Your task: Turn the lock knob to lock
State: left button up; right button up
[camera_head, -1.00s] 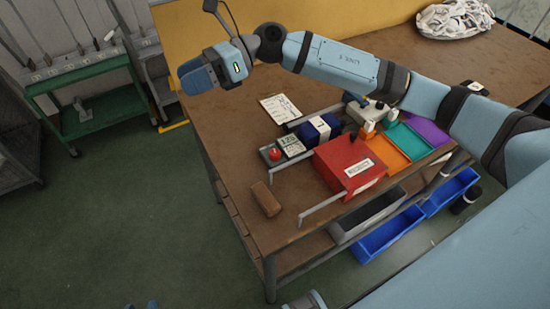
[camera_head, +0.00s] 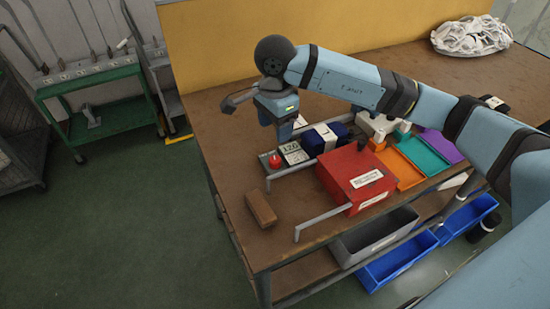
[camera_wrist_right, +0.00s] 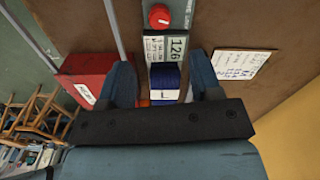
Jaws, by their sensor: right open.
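My right gripper (camera_head: 281,134) points down above the table near the display labelled 120 or 126 (camera_head: 292,153); I cannot read it surely. In the right wrist view its two fingers (camera_wrist_right: 162,84) are apart, with nothing held between them. A round red knob or button (camera_head: 278,160) sits on a grey plate beside the display; it also shows in the right wrist view (camera_wrist_right: 159,16), beyond the fingertips and not touched. I cannot tell which is the lock knob. My left gripper is out of view.
A dark blue bundle with a white band (camera_head: 322,138) lies beside the display. A brown block (camera_head: 261,208) lies near the table's front edge. Orange (camera_head: 401,166), teal (camera_head: 421,153) and purple (camera_head: 440,144) trays stand right of the red box. The table's left back is clear.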

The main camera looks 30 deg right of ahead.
aim_at(275, 159)
notch_tip(275, 159, down, 11)
jog(key=shift+r+b, duration=0.2)
jog(key=shift+b, duration=0.25)
